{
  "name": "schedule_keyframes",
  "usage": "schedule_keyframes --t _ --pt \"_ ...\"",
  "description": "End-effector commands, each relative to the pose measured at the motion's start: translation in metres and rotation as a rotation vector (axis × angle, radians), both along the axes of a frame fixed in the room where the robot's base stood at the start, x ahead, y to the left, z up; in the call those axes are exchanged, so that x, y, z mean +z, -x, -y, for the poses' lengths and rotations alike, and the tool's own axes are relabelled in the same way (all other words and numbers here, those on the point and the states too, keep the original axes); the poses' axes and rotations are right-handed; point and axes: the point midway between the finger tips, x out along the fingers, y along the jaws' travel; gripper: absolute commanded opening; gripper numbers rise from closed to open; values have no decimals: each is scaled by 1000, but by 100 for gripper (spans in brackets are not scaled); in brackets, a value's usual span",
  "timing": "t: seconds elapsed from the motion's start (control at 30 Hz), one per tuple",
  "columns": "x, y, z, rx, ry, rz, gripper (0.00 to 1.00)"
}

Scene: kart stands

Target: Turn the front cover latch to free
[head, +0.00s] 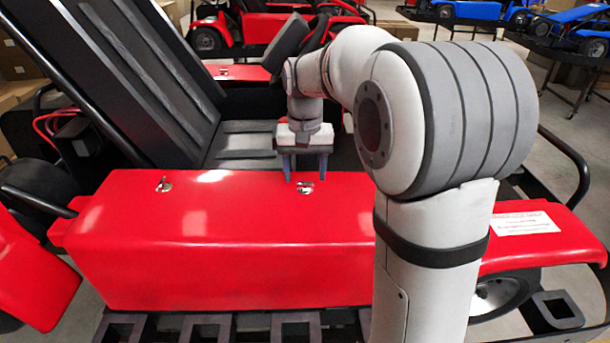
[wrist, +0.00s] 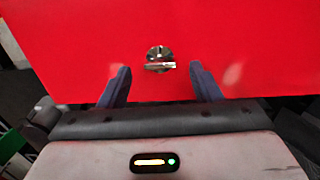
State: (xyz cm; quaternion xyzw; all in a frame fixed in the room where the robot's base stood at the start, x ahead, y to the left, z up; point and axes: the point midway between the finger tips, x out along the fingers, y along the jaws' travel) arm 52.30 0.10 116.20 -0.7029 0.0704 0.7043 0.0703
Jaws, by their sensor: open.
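The red side cover (head: 240,225) of the kart lies in front of the seat and carries two small silver latches on its top. One latch (head: 164,184) is at the left; the other latch (head: 305,187) is to its right, just by my gripper. My gripper (head: 306,178) points down above the cover, with its two fingers apart and nothing between them. In the wrist view the nearer latch (wrist: 160,60) shows on the red surface just beyond and between the open fingertips (wrist: 160,70). Its bar lies roughly crosswise. I cannot tell whether a finger touches the cover.
The black seat (head: 240,145) and its tall back stand behind the cover. A black side bar (head: 570,160) is at the right. Other red karts (head: 270,25) and blue karts on stands (head: 585,30) are in the background.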

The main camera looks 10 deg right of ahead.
Motion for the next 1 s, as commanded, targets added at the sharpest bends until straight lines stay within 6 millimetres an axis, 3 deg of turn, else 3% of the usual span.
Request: schedule_keyframes --t 0.2,0.47,1.0 --pt "-18 0 0 1 0 1 58" --pt "-20 0 -1 1 0 2 58" --pt "-19 0 -1 2 0 2 15"
